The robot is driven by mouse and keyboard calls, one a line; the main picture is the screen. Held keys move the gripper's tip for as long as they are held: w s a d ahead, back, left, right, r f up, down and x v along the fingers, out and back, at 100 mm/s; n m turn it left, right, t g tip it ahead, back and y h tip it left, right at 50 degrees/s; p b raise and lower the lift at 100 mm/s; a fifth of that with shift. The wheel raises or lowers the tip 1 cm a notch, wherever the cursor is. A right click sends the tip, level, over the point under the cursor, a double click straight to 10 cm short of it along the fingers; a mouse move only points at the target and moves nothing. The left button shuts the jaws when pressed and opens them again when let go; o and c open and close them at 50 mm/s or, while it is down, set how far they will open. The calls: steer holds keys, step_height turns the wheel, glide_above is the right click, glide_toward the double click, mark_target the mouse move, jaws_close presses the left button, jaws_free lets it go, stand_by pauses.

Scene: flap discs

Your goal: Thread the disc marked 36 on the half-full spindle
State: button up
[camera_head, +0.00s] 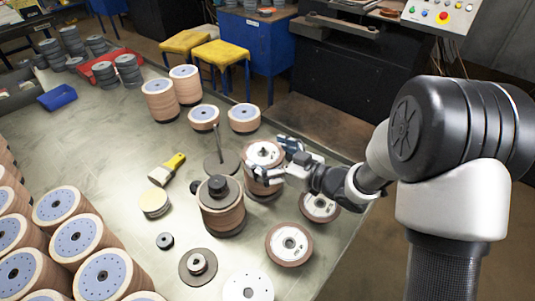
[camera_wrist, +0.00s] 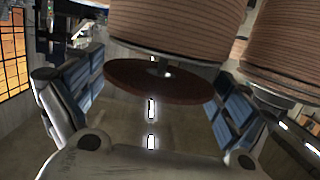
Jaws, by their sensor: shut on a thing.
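A disc (camera_head: 262,149) with a white face and brown rim is held in my gripper (camera_head: 270,166). In the wrist view it shows as a brown round (camera_wrist: 160,85) between the two blue-padded fingers. A dark tip shows at the middle of its face. Below it stands a short brown stack on a dark base (camera_head: 264,195), partly hidden by a finger. I cannot tell how far the disc is down the spindle. Two white-faced discs, a near one (camera_head: 288,244) and one under my arm (camera_head: 319,208), lie on the table. Their markings are too small to read.
A bare spindle (camera_head: 218,140) stands just left of my gripper. A brown stack with a black knob (camera_head: 220,216) stands in front. A yellow-handled brush (camera_head: 166,169) and a pale disc pile (camera_head: 154,203) lie left. Several blue-topped stacks crowd the left.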

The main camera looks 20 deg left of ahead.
steer(key=shift+f, duration=0.4)
steer(key=o, duration=0.8)
steer(key=v, duration=1.2)
